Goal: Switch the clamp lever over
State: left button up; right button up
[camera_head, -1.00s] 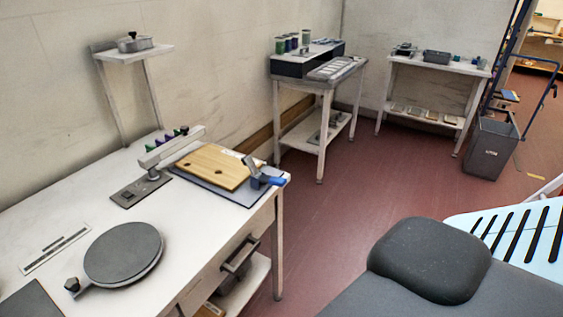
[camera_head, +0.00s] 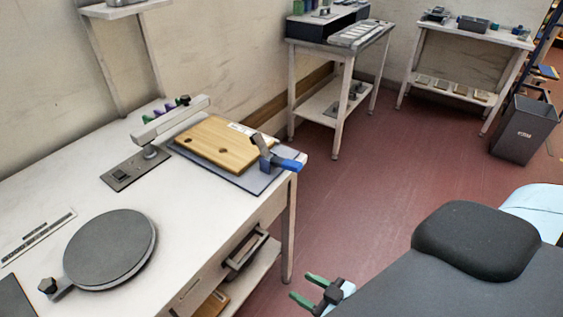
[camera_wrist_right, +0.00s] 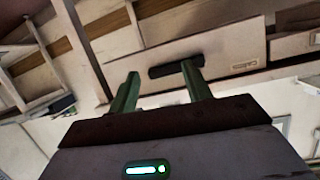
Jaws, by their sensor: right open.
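The clamp lever (camera_head: 287,163) has a blue grip and a dark bracket. It stands at the right front corner of the white table, at the edge of a wooden board (camera_head: 212,144) on a grey plate. My right gripper (camera_head: 309,287), with green fingers, is at the bottom of the head view, in front of the table and well below and apart from the lever. It is open and empty. In the right wrist view its two fingers (camera_wrist_right: 158,82) stand apart before a drawer front with a dark handle (camera_wrist_right: 176,69). My left gripper is not in view.
The white table (camera_head: 185,215) also carries a round grey turntable (camera_head: 110,248) and a post with a grey arm (camera_head: 170,121). An open drawer handle (camera_head: 245,252) juts from its front. A grey bin (camera_head: 524,131) stands farther back.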

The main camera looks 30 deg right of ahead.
jog(key=w+d+r+n+t+y+b, duration=0.1)
jog(key=w+d+r+t+b, duration=0.1)
jog(key=w+d+r, duration=0.3)
jog(key=w+d+r+t+y+b, duration=0.1)
jog(key=w+d+r+t, duration=0.15)
jog(key=w, duration=0.45)
jog(key=t+y+b, duration=0.2)
jog(key=t, duration=0.1)
send_near(291, 162)
jog(key=x, duration=0.4)
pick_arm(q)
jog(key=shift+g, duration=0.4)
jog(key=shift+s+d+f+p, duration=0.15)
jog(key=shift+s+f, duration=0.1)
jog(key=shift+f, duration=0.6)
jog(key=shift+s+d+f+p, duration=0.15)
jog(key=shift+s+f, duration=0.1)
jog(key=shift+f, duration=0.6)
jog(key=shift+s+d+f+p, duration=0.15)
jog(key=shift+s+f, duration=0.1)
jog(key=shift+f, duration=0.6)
pick_arm(e)
jog(key=shift+n, duration=0.3)
jog(key=shift+x, duration=3.7)
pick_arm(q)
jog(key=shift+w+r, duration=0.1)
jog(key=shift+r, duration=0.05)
pick_arm(e)
grip_shut()
